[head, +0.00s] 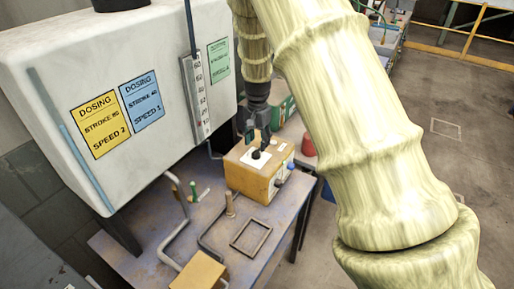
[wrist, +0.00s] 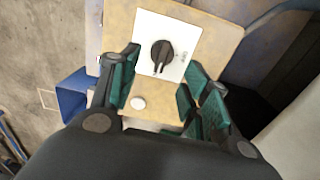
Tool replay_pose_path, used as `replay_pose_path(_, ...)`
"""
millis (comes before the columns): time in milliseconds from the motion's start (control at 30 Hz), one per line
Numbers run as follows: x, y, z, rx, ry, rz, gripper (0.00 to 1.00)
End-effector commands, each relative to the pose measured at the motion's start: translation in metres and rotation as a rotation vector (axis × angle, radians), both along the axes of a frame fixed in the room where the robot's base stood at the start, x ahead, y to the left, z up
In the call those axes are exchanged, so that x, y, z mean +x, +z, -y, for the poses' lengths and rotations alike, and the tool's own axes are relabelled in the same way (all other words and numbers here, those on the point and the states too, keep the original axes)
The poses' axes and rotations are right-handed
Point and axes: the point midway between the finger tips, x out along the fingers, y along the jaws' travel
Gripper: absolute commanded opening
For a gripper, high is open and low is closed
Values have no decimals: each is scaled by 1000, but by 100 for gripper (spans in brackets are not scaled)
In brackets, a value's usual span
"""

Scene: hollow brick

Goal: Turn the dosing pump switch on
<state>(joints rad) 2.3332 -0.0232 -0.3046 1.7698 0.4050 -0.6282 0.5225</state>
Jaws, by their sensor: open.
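The dosing pump is a yellow-orange box (head: 258,177) on the table, below and right of the white tank. Its top carries a white plate (wrist: 178,29) with a black rotary switch knob (wrist: 162,55). The knob also shows in the head view (head: 257,155). My gripper (wrist: 156,88) is open and empty, with green-padded fingers on either side of the plate. The knob lies between and beyond the fingertips in the wrist view. In the head view my gripper (head: 258,137) hangs just above the box's top. I cannot tell the exact gap.
A white tank (head: 60,80) with yellow and blue dosing labels stands at left. Pipes and an empty frame (head: 250,236) are on the table (head: 215,265). A red object (head: 308,145) is right of the pump. A blue bin (wrist: 78,92) shows in the wrist view.

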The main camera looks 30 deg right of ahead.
Motion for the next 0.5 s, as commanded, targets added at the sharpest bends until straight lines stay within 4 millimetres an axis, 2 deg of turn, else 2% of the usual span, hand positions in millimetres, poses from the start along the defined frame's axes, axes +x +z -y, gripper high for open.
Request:
replay_pose_path(33,1,11,0,0,0,2,47)
replay_pose_path(200,1,41,0,1,-1,3,47)
replay_pose_path(400,1,65,0,0,0,2,47)
replay_pose_path(500,1,71,0,0,0,1,47)
